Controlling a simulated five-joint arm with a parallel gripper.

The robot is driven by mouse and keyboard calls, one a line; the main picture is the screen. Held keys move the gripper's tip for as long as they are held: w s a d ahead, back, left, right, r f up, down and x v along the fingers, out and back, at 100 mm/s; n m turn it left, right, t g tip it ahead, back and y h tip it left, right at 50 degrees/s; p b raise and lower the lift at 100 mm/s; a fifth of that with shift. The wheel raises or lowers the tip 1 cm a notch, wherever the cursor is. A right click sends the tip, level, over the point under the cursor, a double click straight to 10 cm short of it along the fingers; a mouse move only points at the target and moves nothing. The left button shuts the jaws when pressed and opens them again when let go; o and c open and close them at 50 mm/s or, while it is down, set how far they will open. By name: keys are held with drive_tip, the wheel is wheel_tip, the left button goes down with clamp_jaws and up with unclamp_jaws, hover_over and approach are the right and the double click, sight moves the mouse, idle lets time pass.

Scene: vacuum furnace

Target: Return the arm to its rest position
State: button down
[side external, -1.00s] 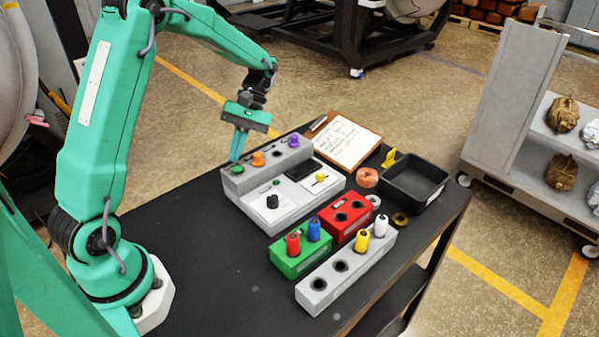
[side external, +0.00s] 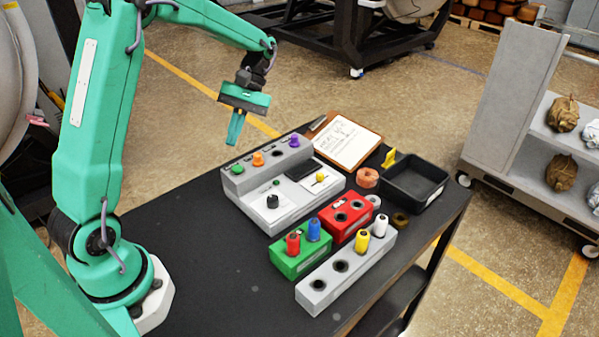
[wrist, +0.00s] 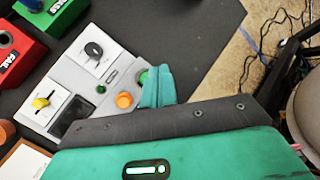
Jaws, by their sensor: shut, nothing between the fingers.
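My gripper (side external: 235,128) is teal, shut and empty. It hangs in the air above the back left end of the grey control panel (side external: 262,218), touching nothing. In the wrist view the shut fingers (wrist: 158,88) show beside the panel's green button (wrist: 143,77) and orange button (wrist: 124,100). The side view shows the panel's green (side external: 237,169), orange (side external: 257,159) and purple (side external: 294,140) knobs, a black dial (side external: 272,201) and a yellow switch (side external: 320,177).
A green block (side external: 292,262), a red block (side external: 337,227) and a grey block (side external: 322,300) hold coloured pegs or empty holes. A black tray (side external: 418,196) and a clipboard (side external: 345,141) lie further back. The table's front left (side external: 215,280) is clear.

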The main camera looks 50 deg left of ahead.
drive_tip(key=s+d+r+m+t+y, duration=0.2)
drive_tip(key=s+d+r+m+t, duration=0.6)
drive_tip(key=s+d+m+t, duration=0.2)
drive_tip(key=shift+s+r+m+t, duration=0.3)
drive_tip(key=shift+s+m+t, duration=0.4)
drive_tip(key=shift+s+t, duration=0.45)
drive_tip(key=shift+w+d, duration=0.1)
drive_tip(key=shift+w, duration=0.05)
idle(0.8)
